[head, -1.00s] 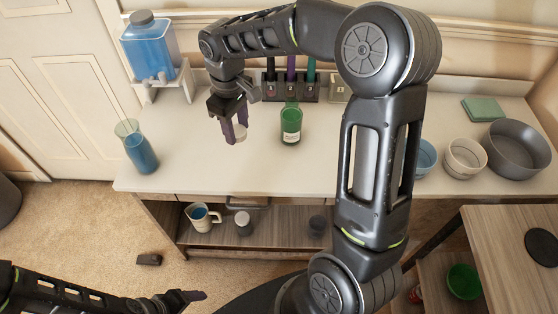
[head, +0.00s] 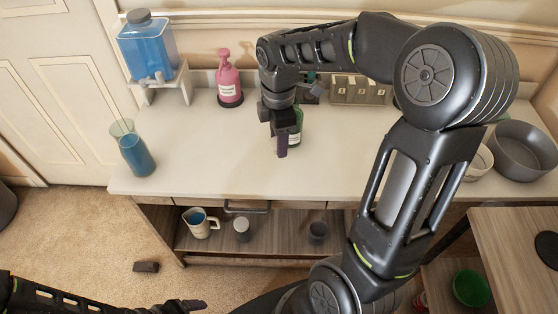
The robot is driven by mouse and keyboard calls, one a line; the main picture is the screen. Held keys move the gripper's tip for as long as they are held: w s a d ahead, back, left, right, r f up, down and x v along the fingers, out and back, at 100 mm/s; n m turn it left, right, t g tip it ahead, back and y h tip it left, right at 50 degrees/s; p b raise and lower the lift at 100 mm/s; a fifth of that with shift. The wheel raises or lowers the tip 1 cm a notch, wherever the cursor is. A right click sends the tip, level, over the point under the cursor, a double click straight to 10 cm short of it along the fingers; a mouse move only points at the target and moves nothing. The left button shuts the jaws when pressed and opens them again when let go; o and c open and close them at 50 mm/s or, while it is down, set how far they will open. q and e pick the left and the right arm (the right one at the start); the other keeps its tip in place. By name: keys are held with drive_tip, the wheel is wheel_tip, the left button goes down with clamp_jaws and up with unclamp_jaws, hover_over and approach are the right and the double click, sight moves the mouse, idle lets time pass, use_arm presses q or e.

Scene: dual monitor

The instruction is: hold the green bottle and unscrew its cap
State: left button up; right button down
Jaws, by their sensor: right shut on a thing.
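The green bottle (head: 298,128) stands upright on the white counter. My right gripper (head: 281,150) is in front of it and hides its left side and top, so I cannot see whether the cap is on it. The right gripper points down and is shut on a small pale thing (head: 272,146), mostly hidden by the fingers; I cannot tell if it is the cap. I cannot tell whether the gripper touches the bottle. My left gripper (head: 192,304) is low at the bottom edge, away from the counter, and its jaw opening is unclear.
A pink pump bottle (head: 229,80) and a blue dispenser (head: 148,50) stand at the back left. A glass with blue liquid (head: 136,155) is near the left front edge. Bowls (head: 522,150) are at the right. The counter's front middle (head: 225,170) is clear.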

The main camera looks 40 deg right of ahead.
hover_over(279, 170)
wheel_tip(279, 170, down, 5)
drive_tip(key=shift+f, duration=0.15)
drive_tip(key=shift+f, duration=1.85)
drive_tip(key=shift+f, duration=0.1)
drive_tip(key=shift+f, duration=0.15)
drive_tip(key=c, duration=0.8)
unclamp_jaws()
drive_tip(key=shift+r, duration=0.2)
